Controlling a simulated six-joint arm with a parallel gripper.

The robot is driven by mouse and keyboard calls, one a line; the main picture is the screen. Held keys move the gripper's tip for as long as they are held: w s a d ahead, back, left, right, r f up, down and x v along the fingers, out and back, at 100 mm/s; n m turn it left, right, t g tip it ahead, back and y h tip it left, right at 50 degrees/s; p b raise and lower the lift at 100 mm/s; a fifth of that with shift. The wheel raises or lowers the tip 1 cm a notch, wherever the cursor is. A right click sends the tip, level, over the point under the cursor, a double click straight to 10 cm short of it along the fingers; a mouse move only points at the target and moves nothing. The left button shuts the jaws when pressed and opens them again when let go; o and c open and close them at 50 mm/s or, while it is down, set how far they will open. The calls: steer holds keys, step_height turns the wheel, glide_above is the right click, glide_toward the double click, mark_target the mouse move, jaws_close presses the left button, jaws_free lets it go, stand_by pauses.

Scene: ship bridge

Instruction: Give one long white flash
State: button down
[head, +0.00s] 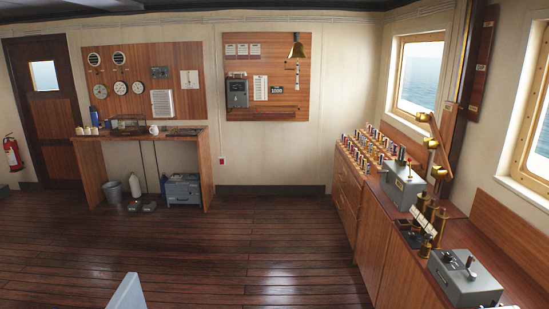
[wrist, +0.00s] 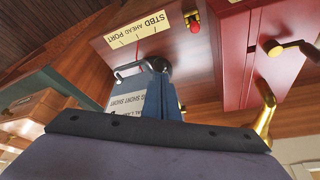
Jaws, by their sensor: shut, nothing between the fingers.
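In the wrist view my gripper (wrist: 158,74) is shut and empty, its blue fingers pointing up the picture. A white card (wrist: 126,101), partly hidden by the fingers, shows "SHORT SHORT". A small red knob (wrist: 194,24) sits on a brass mount at the top. I cannot pick out a lamp or white light.
A red box (wrist: 264,65) with a brass crank (wrist: 290,48) stands right of the fingers. In the head view, grey control boxes (head: 404,188) (head: 466,280) and brass posts (head: 438,222) crowd the right-hand counter (head: 372,240). The wooden floor (head: 240,245) in the middle is clear.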

stand_by(0.4)
steer(key=shift+r+p, duration=1.1)
steer(key=shift+r, duration=0.55)
step_height(320, 180, up, 7)
steer(key=p, duration=0.5)
